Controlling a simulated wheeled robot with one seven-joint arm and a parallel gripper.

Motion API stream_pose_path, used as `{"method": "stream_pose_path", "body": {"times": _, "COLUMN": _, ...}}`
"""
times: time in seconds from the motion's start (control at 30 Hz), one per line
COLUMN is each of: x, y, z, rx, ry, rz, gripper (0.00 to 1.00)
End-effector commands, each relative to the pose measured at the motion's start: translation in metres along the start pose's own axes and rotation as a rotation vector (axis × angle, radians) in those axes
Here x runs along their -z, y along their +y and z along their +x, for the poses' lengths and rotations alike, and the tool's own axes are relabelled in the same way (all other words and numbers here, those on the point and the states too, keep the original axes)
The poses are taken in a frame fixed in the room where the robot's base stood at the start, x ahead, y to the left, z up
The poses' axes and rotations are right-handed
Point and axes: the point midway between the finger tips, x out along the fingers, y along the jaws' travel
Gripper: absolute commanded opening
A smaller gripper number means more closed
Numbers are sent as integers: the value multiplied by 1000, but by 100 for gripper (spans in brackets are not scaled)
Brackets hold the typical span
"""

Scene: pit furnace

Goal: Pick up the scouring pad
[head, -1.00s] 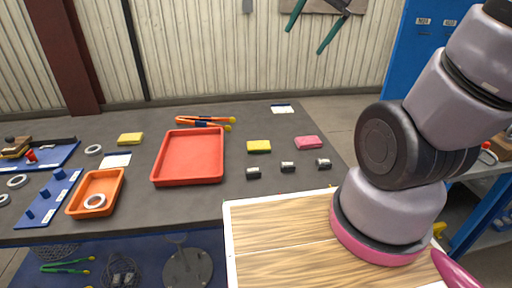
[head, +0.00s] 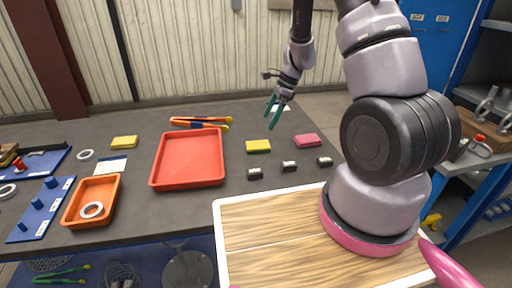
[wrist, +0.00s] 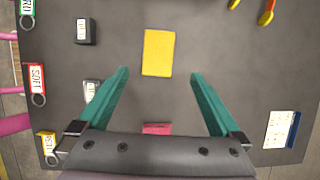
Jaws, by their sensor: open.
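A yellow pad (head: 258,146) and a pink pad (head: 307,140) lie flat on the dark bench top, right of the red tray. Another yellow pad (head: 124,142) lies farther left. The frames do not show which one is the scouring pad. My gripper (head: 272,112) is open and empty, pointing down in the air above the bench near the right-hand yellow and pink pads. In the wrist view, the yellow pad (wrist: 158,50) lies just beyond the teal fingertips (wrist: 160,72). The pink pad (wrist: 157,128) is between the fingers, partly hidden by the gripper body.
A red tray (head: 221,178) and an orange tray (head: 113,190) holding a white ring (head: 92,209) stand to the left. Small dark blocks (head: 289,166) sit in front of the pads. Orange-handled tongs (head: 200,122) lie at the back. A white-and-blue card (wrist: 281,130) lies nearby.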

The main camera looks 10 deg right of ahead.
Motion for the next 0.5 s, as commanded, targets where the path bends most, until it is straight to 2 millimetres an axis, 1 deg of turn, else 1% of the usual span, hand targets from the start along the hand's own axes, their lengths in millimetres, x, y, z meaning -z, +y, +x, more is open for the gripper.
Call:
{"method": "stream_pose_path", "body": {"times": 0.3, "x": 2, "y": 1, "z": 47, "rx": -5, "ry": 2, "rz": 8, "gripper": 100}}
{"method": "stream_pose_path", "body": {"times": 0.5, "x": 2, "y": 1, "z": 62, "rx": -4, "ry": 2, "rz": 6, "gripper": 100}}
